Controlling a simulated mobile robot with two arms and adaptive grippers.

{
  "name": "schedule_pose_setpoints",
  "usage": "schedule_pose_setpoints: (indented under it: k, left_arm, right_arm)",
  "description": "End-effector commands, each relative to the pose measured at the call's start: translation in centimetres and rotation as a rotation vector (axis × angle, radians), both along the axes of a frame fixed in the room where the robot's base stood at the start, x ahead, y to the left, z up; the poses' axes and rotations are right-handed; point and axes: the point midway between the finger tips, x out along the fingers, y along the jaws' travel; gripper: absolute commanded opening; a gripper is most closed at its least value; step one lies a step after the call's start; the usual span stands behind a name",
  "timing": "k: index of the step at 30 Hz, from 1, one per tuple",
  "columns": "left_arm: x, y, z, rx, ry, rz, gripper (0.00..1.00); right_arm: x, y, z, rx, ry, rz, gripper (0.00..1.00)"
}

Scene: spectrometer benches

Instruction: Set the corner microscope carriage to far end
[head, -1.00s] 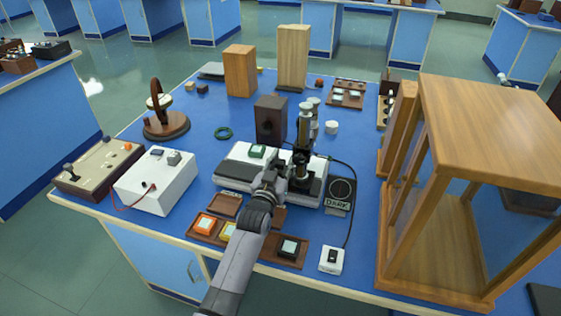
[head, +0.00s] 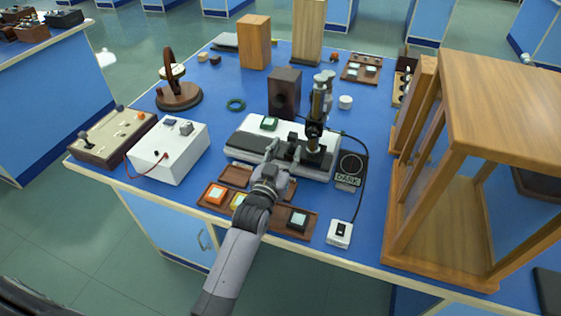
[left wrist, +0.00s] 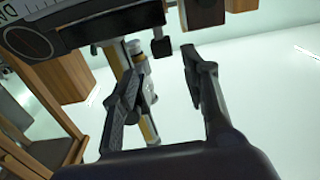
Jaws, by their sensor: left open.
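The microscope (head: 317,108), with a dark carriage and brass-banded tubes, stands upright toward the right end of a white base (head: 240,143) with a dark rail. My left gripper (head: 272,148) is at the front edge of this base, left of the microscope and apart from it in the head view. In the left wrist view its fingers (left wrist: 165,85) are spread and empty. The tubes (left wrist: 140,95) show behind them, partly hidden by one finger, and a small dark knob (left wrist: 161,46) hangs beyond the gap. My right gripper is not in view.
A green-topped block (head: 269,123) sits on the base's left part. A dark box (head: 284,92) stands behind. A "DARK" plate (head: 349,181) and wooden-framed case (head: 445,170) are to the right. Trays with coloured blocks (head: 216,193) lie in front; a white box (head: 168,150) is left.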

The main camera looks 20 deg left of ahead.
Motion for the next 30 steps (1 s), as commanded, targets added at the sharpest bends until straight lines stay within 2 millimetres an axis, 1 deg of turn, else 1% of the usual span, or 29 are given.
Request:
schedule_pose_setpoints:
  k: [1,3,6,9,14,30]
  left_arm:
    - [-1.1,0.0,-0.1,0.0,0.002,0.0,0.42]
    - [-2.3,0.0,-0.1,0.0,0.002,-0.001,0.42]
    - [-3.6,0.1,0.0,0.0,0.001,-0.001,0.42]
    - [-4.4,0.1,0.0,0.0,0.001,-0.001,0.42]
    - [-4.7,0.1,0.0,0.0,0.0,-0.002,0.42]
    - [-4.7,0.1,0.0,-0.001,0.0,-0.001,0.42]
  right_arm:
    - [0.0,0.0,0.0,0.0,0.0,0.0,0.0]
    - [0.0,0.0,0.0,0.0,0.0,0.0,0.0]
    - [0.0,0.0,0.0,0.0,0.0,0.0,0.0]
    - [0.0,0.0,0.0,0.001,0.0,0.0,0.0]
    - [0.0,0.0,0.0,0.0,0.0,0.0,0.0]
    - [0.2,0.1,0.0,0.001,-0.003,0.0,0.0]
